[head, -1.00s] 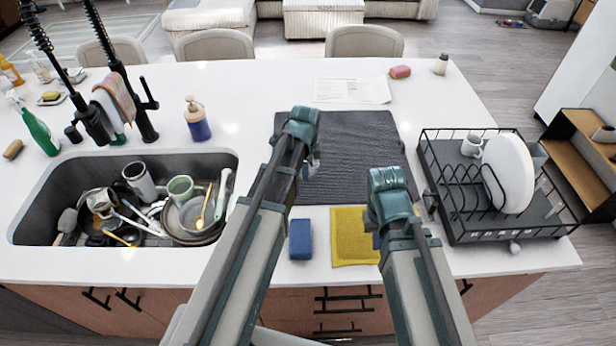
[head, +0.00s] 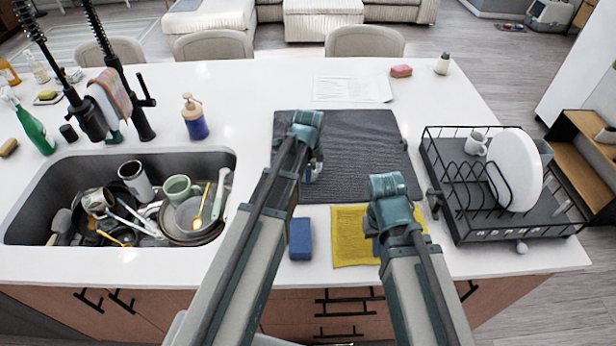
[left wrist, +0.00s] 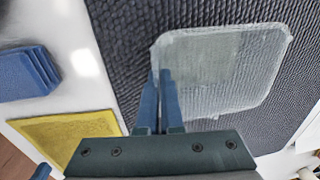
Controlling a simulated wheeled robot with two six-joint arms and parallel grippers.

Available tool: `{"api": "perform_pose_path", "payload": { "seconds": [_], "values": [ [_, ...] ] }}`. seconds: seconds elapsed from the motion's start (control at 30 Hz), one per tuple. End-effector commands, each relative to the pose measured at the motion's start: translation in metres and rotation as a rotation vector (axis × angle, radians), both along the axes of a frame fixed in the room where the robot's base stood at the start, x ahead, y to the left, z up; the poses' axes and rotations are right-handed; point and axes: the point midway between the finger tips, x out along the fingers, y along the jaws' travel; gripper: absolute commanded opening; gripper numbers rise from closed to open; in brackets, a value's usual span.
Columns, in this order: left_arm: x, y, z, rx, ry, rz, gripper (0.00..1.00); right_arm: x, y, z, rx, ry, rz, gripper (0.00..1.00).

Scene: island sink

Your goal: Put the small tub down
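The small tub (left wrist: 225,65) is clear and see-through, with a rounded rectangular outline, and shows in the left wrist view over the dark ribbed mat (head: 350,150). I cannot tell whether it touches the mat. The fingers of my left gripper (left wrist: 160,95) are close together at the tub's near left edge and look shut on its rim. In the head view my left gripper (head: 314,168) is over the mat's left part, and I cannot make out the tub there. My right gripper (head: 376,235) is over the yellow cloth, its fingers mostly hidden by my arm.
A blue sponge (head: 301,239) and the yellow cloth (head: 350,250) lie at the counter's front. A black dish rack (head: 470,215) with a plate and mug stands right of the mat. The sink (head: 60,180) at left holds several dishes. The mat's right part is clear.

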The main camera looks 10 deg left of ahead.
Motion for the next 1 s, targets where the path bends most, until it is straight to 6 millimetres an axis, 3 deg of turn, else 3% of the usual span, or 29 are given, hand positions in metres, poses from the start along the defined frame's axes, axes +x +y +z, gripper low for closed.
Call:
{"api": "perform_pose_path", "payload": {
  "seconds": [0.2,0.4,0.77,1.0],
  "values": [
    [0.0,0.0,-0.004,0.0,0.0,0.0,0.0,0.0,0.0,-0.004,0.0,0.0,0.0,0.0],
    [0.0,0.0,-0.003,0.0,0.0,0.0,0.33,0.0,0.0,-0.003,0.0,0.0,0.0,0.0],
    [0.0,0.0,0.0,0.0,0.0,0.0,0.33,0.0,0.0,0.0,0.0,0.0,0.0,0.0],
    [-0.002,0.0,0.016,0.0,0.0,0.0,0.33,0.0,0.0,0.016,0.0,0.0,0.0,0.0]
  ]
}}
